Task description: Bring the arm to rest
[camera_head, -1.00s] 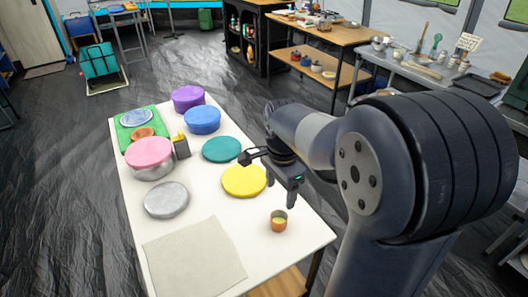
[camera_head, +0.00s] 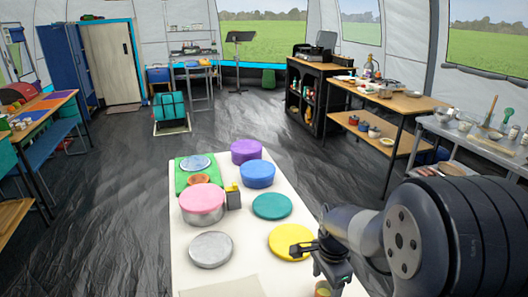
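My gripper (camera_head: 335,282) hangs at the end of my arm at the lower right of the head view, over the right front part of the white table (camera_head: 232,235). Its fingers point down. They are small and partly cut off at the bottom edge, so I cannot tell if they are open or shut. A small orange cup (camera_head: 323,289) with a yellowish inside shows beside the fingers, partly hidden. A yellow round lid (camera_head: 291,241) lies just left of the gripper.
On the table are a teal lid (camera_head: 272,206), a blue container (camera_head: 257,174), a purple container (camera_head: 246,151), a pink-lidded pot (camera_head: 202,203), a silver lid (camera_head: 210,250) and a green board (camera_head: 184,181). Shelves and counters (camera_head: 390,98) stand at the right. The dark floor at left (camera_head: 110,210) is clear.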

